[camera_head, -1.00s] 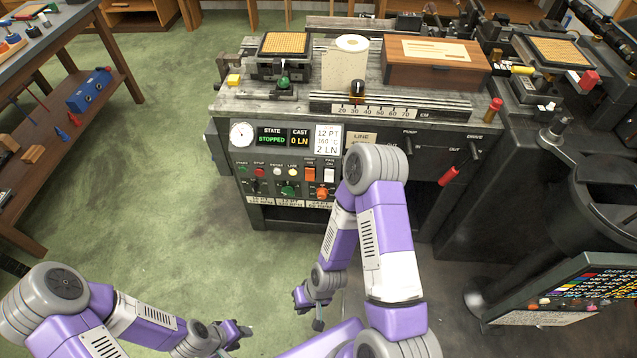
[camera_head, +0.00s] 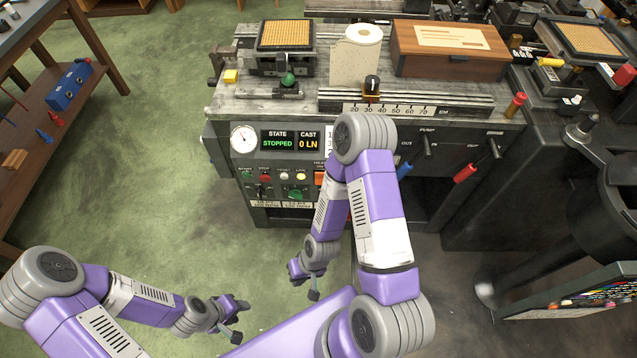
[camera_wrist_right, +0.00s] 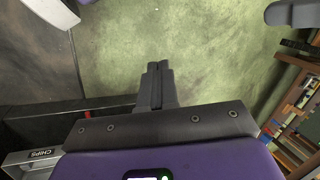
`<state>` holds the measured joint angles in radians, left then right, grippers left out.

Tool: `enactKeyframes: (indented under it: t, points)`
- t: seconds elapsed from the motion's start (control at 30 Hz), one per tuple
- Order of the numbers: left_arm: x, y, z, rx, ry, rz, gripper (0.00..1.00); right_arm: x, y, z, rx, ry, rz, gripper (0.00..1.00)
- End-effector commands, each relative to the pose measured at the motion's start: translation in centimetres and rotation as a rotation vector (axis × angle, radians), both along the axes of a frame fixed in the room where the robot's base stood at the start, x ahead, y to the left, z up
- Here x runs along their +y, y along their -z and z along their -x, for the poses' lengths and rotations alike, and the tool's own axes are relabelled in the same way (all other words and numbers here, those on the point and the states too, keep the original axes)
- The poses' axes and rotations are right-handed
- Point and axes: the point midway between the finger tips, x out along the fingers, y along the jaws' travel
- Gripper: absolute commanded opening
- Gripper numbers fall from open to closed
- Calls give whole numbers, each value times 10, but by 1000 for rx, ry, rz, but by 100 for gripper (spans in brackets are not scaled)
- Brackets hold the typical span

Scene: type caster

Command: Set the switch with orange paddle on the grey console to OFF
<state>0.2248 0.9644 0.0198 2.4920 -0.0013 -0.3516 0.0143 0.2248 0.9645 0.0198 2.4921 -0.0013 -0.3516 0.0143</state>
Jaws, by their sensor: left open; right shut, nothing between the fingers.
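The dark grey console (camera_head: 262,160) stands ahead in the head view, with a gauge, lit displays reading STOPPED and 0 LN, and a row of small controls. The orange paddle (camera_head: 319,178) shows only as a sliver at the edge of my right arm, which hides the rest; its position cannot be told. My right gripper (camera_head: 303,283) hangs low in front of the console, apart from it. In the right wrist view its fingers (camera_wrist_right: 156,66) are together and empty, over the floor. My left gripper (camera_head: 241,320) is open and empty, low and further from the console.
A paper roll (camera_head: 357,55), a wooden box (camera_head: 448,48) and a green-knobbed device (camera_head: 287,50) stand on the machine top. Red and blue handles (camera_head: 465,172) jut from its front at right. A wooden shelf (camera_head: 95,95) stands at left. Green floor between is clear.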

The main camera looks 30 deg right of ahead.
Motion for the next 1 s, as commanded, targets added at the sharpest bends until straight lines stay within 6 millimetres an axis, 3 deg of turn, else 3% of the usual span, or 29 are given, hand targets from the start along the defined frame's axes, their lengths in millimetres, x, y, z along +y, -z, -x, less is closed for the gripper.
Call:
enactKeyframes:
  t: [0.27,0.43,0.6,0.7,0.83,1.0]
  points:
    - [0,-4,-1,-2,-1,0,43,-14,15,-15,-76,148,132,0]
    - [0,-9,-1,-2,-1,0,43,-60,20,-43,-298,355,389,0]
    - [0,-14,-1,-2,-1,0,43,-108,-15,-76,-633,471,621,0]
    - [0,-15,-1,-2,-1,0,43,-123,-43,-91,-819,491,703,0]
    - [0,-17,-1,-2,-1,0,43,-131,-72,-103,-984,493,758,0]
    - [0,-17,-1,-2,-1,0,43,-133,-84,-108,-1052,493,776,0]
